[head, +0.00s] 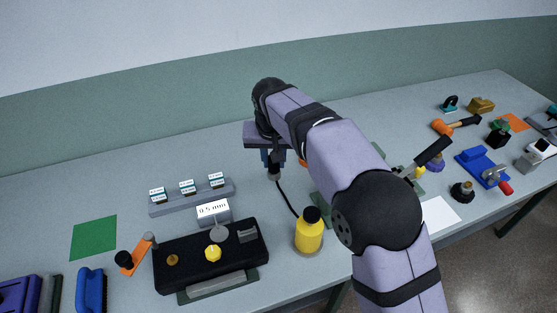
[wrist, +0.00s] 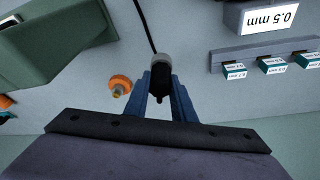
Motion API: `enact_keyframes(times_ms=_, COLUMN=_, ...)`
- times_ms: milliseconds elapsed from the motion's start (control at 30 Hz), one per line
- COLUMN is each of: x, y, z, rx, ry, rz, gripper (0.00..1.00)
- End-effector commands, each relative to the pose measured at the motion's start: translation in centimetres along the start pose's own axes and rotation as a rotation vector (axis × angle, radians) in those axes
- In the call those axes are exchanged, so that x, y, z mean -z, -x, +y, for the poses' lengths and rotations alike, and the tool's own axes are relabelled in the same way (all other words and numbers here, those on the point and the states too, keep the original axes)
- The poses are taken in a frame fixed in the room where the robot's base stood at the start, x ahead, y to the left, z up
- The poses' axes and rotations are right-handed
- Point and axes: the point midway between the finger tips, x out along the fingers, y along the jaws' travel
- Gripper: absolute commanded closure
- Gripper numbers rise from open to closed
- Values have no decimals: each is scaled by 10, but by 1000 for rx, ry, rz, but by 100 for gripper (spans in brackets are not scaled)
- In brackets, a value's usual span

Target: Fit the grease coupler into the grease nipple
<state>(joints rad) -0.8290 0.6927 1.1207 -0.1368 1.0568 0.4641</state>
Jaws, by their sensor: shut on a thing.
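My gripper (wrist: 159,88) has blue fingers shut on the grease coupler (wrist: 160,72), a dark cylinder with a grey collar. A thin black hose (wrist: 144,25) runs from the coupler. A small brass fitting on an orange round base (wrist: 120,85), apparently the grease nipple, is just left of the fingers in the wrist view, apart from the coupler. In the head view only an orange sliver (head: 303,162) shows beside my arm.
A green block-like housing (wrist: 60,30) stands left in the wrist view. The label rack (head: 192,198), a 0.5 mm sign (head: 213,211), a black fixture (head: 180,275) and a yellow bottle (head: 308,236) stand in front. My arm hides part of the table. The back strip is clear.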

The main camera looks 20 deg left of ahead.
Motion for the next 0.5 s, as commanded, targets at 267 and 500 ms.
enact_keyframes(times_ms=267, x=-17, y=46, z=-71, rx=41, ry=124, rz=4, gripper=100)
enact_keyframes(times_ms=500, x=-62, y=104, z=-149, rx=89, ry=283, rz=2, gripper=100)
